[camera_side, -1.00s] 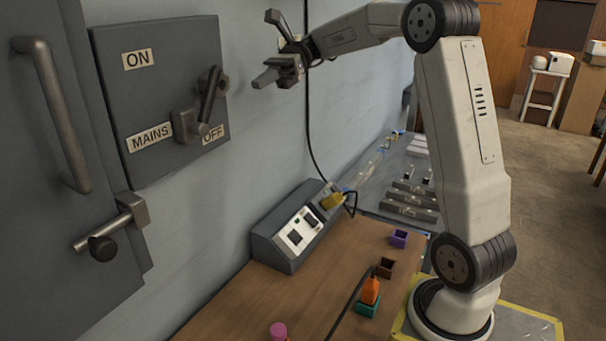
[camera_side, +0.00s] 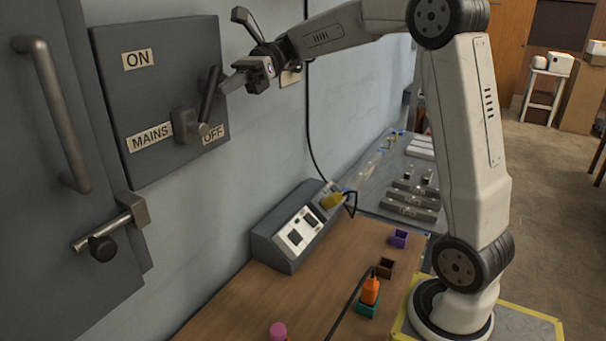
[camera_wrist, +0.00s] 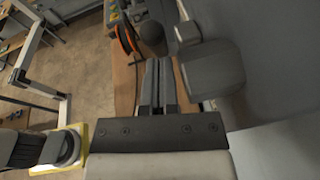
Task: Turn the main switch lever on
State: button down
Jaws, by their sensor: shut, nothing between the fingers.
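The main switch is a dark grey wall box (camera_side: 135,95) with a light ON label (camera_side: 138,60) at upper left, a MAINS label (camera_side: 150,137) and an OFF label (camera_side: 215,134) at lower right. Its dark lever (camera_side: 209,95) rises from a grey pivot block, tilted slightly right, with its lower end by the OFF label. My gripper (camera_side: 228,85) is shut and empty, its fingertips at the right side of the lever's upper part; I cannot tell whether they touch. In the wrist view the shut fingers (camera_wrist: 156,82) point toward a dark rounded knob (camera_wrist: 152,36).
A grey cabinet with a bar handle (camera_side: 55,115) and a latch (camera_side: 112,230) stands left of the switch. Below, a wooden bench (camera_side: 240,305) carries a sloped grey console (camera_side: 275,245) and small coloured blocks. A black cable (camera_side: 308,120) hangs on the wall.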

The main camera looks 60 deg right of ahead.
aim_at(215, 70)
jog(key=shift+a+r+h, duration=0.25)
jog(key=shift+r+h, duration=0.1)
jog(key=shift+h, duration=0.15)
jog(key=shift+a+r+h, duration=0.45)
jog(key=shift+a+h, duration=0.1)
jog(key=shift+h, duration=0.35)
jog(key=shift+a+r+n+h, duration=0.3)
jog(key=shift+a+r+h, duration=0.15)
jog(key=shift+a+h, duration=0.35)
jog(key=shift+a+r, duration=0.15)
jog(key=shift+a, duration=0.15)
